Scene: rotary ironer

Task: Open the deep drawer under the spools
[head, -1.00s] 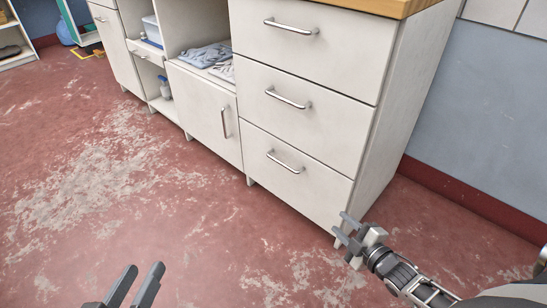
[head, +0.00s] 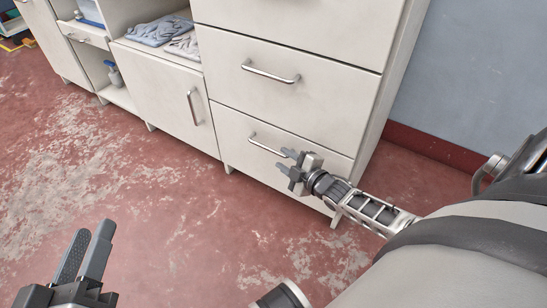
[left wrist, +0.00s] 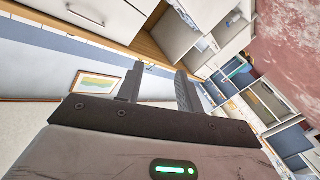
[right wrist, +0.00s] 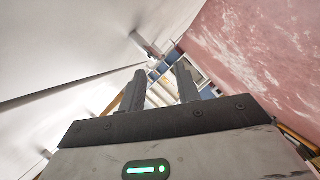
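A white cabinet holds a stack of drawers with metal bar handles. The bottom drawer (head: 235,132) is shut, its handle (head: 262,145) partly behind my right gripper. The middle drawer (head: 325,95), with its handle (head: 270,73), is shut. The top drawer (head: 300,25) is cut off by the frame. No spools show. My right gripper (head: 283,161) is open and empty at the right end of the bottom handle; contact cannot be told. In the right wrist view a metal handle (right wrist: 146,47) shows just beyond its fingertips. My left gripper (head: 94,228) is open and empty over the floor.
A cupboard door (head: 165,95) with a vertical handle adjoins the drawers on the left. Folded grey cloths (head: 160,30) lie on the shelf above it, and a spray bottle (head: 114,74) stands farther left. The red floor (head: 120,170) in front is clear.

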